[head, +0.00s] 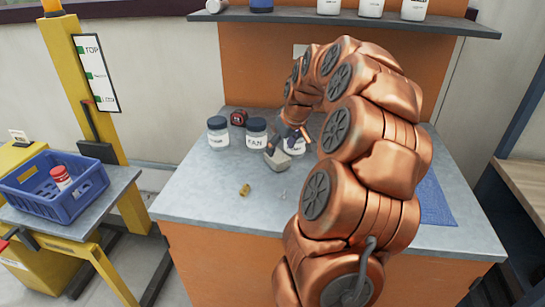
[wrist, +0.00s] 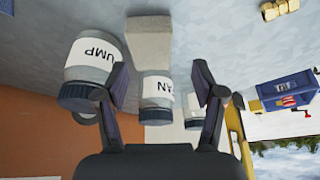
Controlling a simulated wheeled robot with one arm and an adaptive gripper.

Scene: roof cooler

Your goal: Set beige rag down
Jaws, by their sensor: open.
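The beige rag (head: 277,159) is a small folded, greyish-beige pad on the grey worktop (head: 205,195), in front of the labelled jars. In the wrist view the rag (wrist: 150,40) lies beyond my fingertips, beside the base of the FAN jar (wrist: 156,92). My gripper (head: 288,140) is just behind and above the rag in the head view. In the wrist view my gripper (wrist: 162,78) is open, its fingers apart with the FAN jar showing between them. The rag is not between the fingers.
A red tape measure (head: 238,117) sits behind. A brass fitting (head: 245,190) lies in front. A blue mat (head: 436,203) lies right, a blue crate (head: 40,205) left.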

